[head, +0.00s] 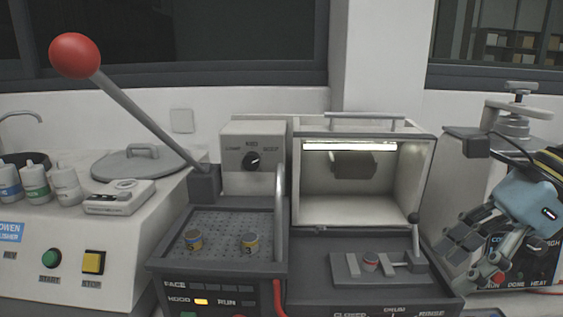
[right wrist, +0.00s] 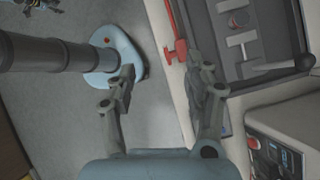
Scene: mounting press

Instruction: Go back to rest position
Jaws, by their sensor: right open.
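My right gripper (head: 464,262) is at the right of the head view, in front of the press machine at the right and beside the front corner of the grey bench unit (head: 385,300). In the right wrist view its two fingers (right wrist: 165,85) stand apart with nothing between them. It is open and empty. Below it there I see the grey floor and my own blue base and column. My left gripper does not show in the head view.
A lit chamber (head: 355,205) stands mid-bench, with a small clamp holding a red-topped piece (head: 370,260) before it. Two numbered pucks (head: 249,241) sit on the perforated tray (head: 215,222). A red-knobbed lever (head: 75,55) rises at left. Bottles (head: 36,180) stand far left.

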